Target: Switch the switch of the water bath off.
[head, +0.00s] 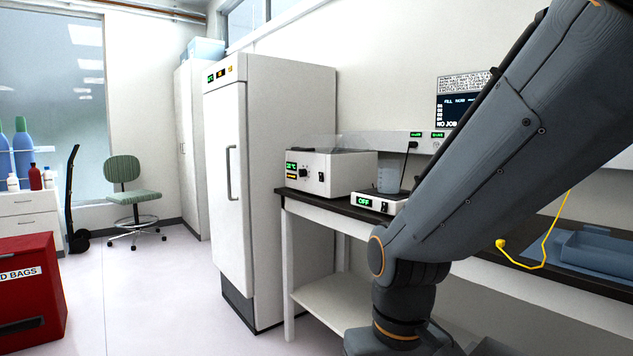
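A white box-shaped device (340,172) with a clear, see-through lid stands at the left end of the dark-topped bench; it looks like the water bath. Its front has a lit green display, a smaller amber display below it, a dark knob and a small dark switch (321,177). The switch is too small to tell its position. My arm crosses the right side of the view in front of the bench. My gripper is outside the picture.
A low white device (369,203) reading "OFF" carries a clear beaker (389,174) right of the box. A tall white cabinet (268,180) stands left of the bench. A yellow cable (546,250) and blue tray (600,246) lie right. Floor at centre-left is clear.

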